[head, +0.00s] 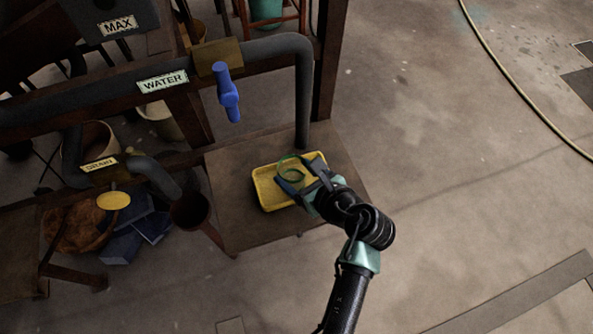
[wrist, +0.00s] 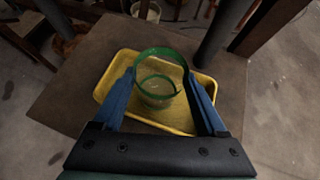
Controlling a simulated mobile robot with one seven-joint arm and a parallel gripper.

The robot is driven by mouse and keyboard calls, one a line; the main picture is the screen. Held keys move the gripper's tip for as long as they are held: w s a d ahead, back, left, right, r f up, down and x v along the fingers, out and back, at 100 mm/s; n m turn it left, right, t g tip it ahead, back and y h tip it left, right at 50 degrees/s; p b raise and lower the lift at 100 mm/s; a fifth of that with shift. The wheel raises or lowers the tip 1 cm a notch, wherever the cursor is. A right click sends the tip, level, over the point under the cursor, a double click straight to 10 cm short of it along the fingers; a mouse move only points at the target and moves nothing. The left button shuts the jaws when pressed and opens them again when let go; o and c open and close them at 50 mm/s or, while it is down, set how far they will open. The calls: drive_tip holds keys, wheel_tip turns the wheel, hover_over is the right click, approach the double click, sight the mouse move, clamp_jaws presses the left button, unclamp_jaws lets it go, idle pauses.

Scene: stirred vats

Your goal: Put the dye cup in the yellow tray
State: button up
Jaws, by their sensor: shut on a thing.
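The dye cup (wrist: 159,91) is clear with a green rim, and it stands between my fingers in the wrist view. My gripper (wrist: 161,80) is shut on it, one blue finger against each side. The cup also shows in the head view (head: 291,172), partly hidden by my gripper (head: 297,180). The yellow tray (wrist: 119,73) lies below the cup on a brown table, and it shows in the head view too (head: 265,195). The cup is over the tray's inside; I cannot tell whether its base touches the tray floor.
A grey pipe (head: 303,95) comes down at the back of the brown table (head: 240,232). A blue valve handle (head: 228,92) and a WATER label (head: 163,81) are at the upper left. A drain pipe (head: 155,175) is left of the table. Open floor lies right.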

drive_tip(key=shift+f, duration=0.15)
drive_tip(key=o, duration=1.3)
drive_tip(key=shift+r, duration=0.25)
drive_tip(key=v, duration=1.2)
drive_tip(key=shift+f, duration=0.1)
